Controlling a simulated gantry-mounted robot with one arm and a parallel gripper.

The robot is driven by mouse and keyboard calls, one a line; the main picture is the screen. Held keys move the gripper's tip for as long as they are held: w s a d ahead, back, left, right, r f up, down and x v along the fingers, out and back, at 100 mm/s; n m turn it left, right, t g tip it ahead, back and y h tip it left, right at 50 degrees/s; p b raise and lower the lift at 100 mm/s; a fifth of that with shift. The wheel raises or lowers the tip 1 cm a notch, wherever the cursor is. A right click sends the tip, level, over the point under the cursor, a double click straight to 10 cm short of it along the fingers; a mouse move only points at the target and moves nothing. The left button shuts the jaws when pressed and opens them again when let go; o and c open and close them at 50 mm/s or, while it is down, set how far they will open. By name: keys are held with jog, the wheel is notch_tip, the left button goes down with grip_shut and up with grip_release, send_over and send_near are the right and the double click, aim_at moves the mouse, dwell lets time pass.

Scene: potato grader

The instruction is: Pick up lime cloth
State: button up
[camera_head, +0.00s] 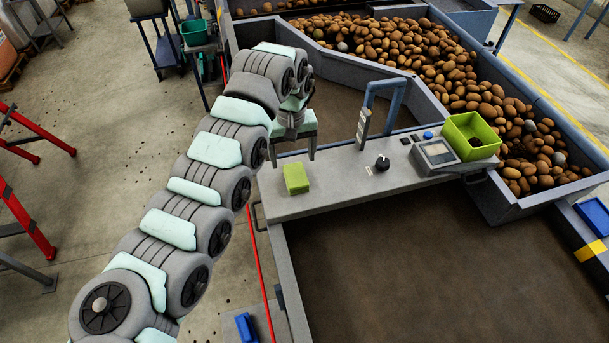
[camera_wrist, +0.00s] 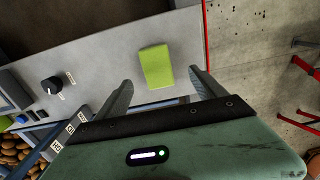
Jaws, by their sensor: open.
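The lime cloth (camera_head: 296,178) is a small yellow-green block-like piece lying on the left end of the grey control shelf (camera_head: 330,194). My gripper (camera_head: 294,158) is above the shelf, behind the cloth in the head view, with its fingers apart and nothing between them. In the wrist view the cloth (camera_wrist: 156,66) lies ahead of the two spread fingertips (camera_wrist: 160,78), roughly midway between them. No contact between the fingers and the cloth shows.
A black knob (camera_head: 382,163), a small display box (camera_head: 436,155) and a lime bin (camera_head: 470,136) stand on the shelf to the right. A blue-grey frame (camera_head: 384,84) rises behind it. Potatoes (camera_head: 400,45) fill the far trough. The shelf around the cloth is clear.

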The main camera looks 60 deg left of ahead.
aim_at(296, 177)
notch_tip(296, 177, down, 4)
jog(key=shift+s+r+p, duration=0.1)
jog(key=shift+r+p, duration=0.05)
jog(key=shift+p, duration=0.25)
jog(key=f, duration=0.2)
jog(key=f+p, duration=0.1)
jog(key=f, duration=0.2)
jog(key=shift+w+d+f+p, duration=0.25)
jog(key=shift+w+f+p, duration=0.1)
jog(key=c, duration=1.5)
jog(key=shift+r, duration=0.15)
notch_tip(296, 177, up, 20)
jog(key=b, duration=0.3)
jog(key=shift+w, duration=0.1)
